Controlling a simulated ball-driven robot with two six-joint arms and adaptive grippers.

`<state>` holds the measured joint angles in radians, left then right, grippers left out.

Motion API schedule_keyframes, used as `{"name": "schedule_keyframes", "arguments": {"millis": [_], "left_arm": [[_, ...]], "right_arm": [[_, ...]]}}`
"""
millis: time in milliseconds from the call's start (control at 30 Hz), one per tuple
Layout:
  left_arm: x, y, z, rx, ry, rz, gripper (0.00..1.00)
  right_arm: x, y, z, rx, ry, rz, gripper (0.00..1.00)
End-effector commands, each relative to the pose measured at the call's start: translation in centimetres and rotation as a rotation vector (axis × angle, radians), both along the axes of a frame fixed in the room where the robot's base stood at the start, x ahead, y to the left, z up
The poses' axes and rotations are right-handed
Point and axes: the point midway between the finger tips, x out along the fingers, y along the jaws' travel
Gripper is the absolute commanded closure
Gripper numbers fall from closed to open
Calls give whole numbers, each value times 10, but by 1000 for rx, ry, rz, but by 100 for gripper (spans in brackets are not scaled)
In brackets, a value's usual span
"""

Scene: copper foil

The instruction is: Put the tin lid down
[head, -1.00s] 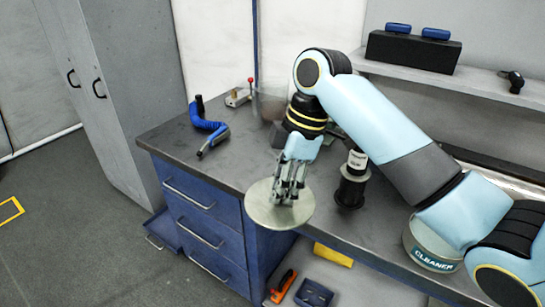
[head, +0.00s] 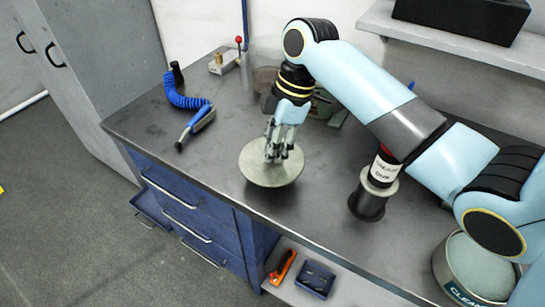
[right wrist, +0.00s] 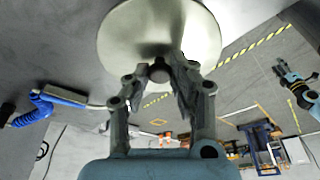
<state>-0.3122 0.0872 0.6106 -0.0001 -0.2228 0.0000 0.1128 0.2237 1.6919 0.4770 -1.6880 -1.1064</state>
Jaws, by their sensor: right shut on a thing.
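The tin lid (head: 260,174) is a flat, round, pale metal disc with a knob (right wrist: 159,73). My right gripper (head: 276,153) is shut on the knob from above, and the right wrist view shows the fingers around it. The lid is over the dark workbench top (head: 225,130), near its front edge. I cannot tell whether it touches the bench. The cleaner tin (head: 462,290) is at the lower right, partly hidden by my arm. A light-blue arm end, apparently my left gripper (right wrist: 284,70), shows small in the right wrist view; its jaws are unclear.
A blue coiled hose (head: 180,98) with a nozzle lies left of the lid. A dark cylinder with a white label (head: 382,168) stands to its right. A small block with a red-knobbed lever (head: 224,62) is at the back. Bare bench lies around the lid.

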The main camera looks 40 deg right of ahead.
Motion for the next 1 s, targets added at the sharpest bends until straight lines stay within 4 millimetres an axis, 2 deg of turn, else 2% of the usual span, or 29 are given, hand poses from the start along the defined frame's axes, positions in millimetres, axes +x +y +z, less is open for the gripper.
{"name": "schedule_keyframes", "arguments": {"millis": [133,300,467,667,700,867,1000], "left_arm": [[-2,2,1,2,2,-1,60],[15,-4,1,-5,-23,1,60],[28,-10,2,-13,-43,2,60],[23,-10,1,-12,-35,2,60],[21,-10,0,-12,-32,3,60],[14,-9,0,-10,-22,3,60],[13,-7,0,-8,-20,2,60]], "right_arm": [[0,0,-17,0,2,-1,100],[0,0,-39,1,0,-1,100],[0,0,-42,-1,-2,0,100],[0,0,-44,-1,-2,0,100],[0,0,-44,-1,-2,0,77],[0,0,-44,-1,-2,0,56],[0,0,-44,-1,-2,0,54]]}}
